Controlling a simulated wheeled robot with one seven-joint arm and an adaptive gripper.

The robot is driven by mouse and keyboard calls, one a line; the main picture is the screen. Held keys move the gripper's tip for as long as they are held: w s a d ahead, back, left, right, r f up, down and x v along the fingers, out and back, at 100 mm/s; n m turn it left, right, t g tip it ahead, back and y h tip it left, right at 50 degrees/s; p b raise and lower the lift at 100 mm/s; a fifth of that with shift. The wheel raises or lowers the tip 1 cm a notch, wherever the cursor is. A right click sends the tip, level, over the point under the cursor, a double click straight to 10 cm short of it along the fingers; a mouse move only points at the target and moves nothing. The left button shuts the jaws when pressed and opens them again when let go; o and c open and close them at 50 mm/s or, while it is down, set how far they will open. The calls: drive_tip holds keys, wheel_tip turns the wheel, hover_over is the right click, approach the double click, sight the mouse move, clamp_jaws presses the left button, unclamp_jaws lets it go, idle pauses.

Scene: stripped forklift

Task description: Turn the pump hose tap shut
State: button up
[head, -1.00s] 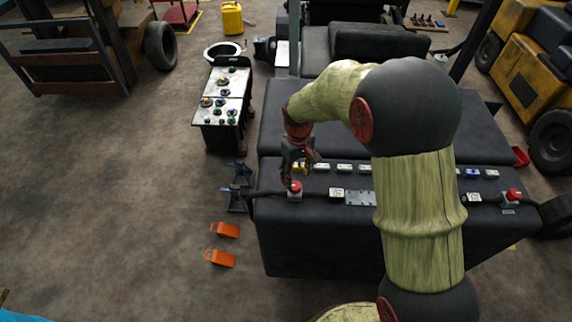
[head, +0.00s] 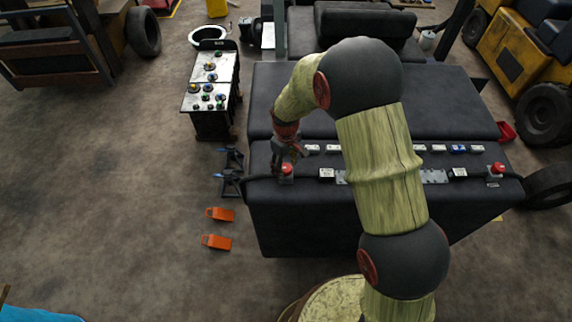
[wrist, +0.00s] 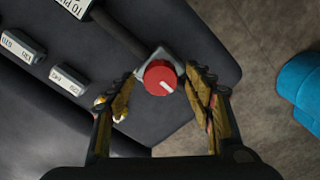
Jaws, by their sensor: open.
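The tap is a red round knob (wrist: 160,77) with a white pointer line, on a grey block with a dark hose (wrist: 118,38) in the wrist view. In the head view the red knob (head: 287,169) sits at the left end of the dark counterweight top (head: 310,215). My gripper (wrist: 160,84) is open, with one finger on each side of the knob; whether either touches it I cannot tell. In the head view my gripper (head: 286,157) is right at the knob and partly covers it. A white label reading "TO P..." (wrist: 76,6) is by the hose.
A second red knob (head: 497,169) sits at the right end. Several small labelled blocks (wrist: 68,80) lie along the dark top. A control panel (head: 211,82), jack stands (head: 230,180) and orange wedges (head: 218,241) stand on the left floor. A blue object (wrist: 300,88) shows right in the wrist view.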

drive_tip(key=c, duration=0.3)
drive_tip(key=c, duration=0.8)
drive_tip(key=shift+c, duration=0.3)
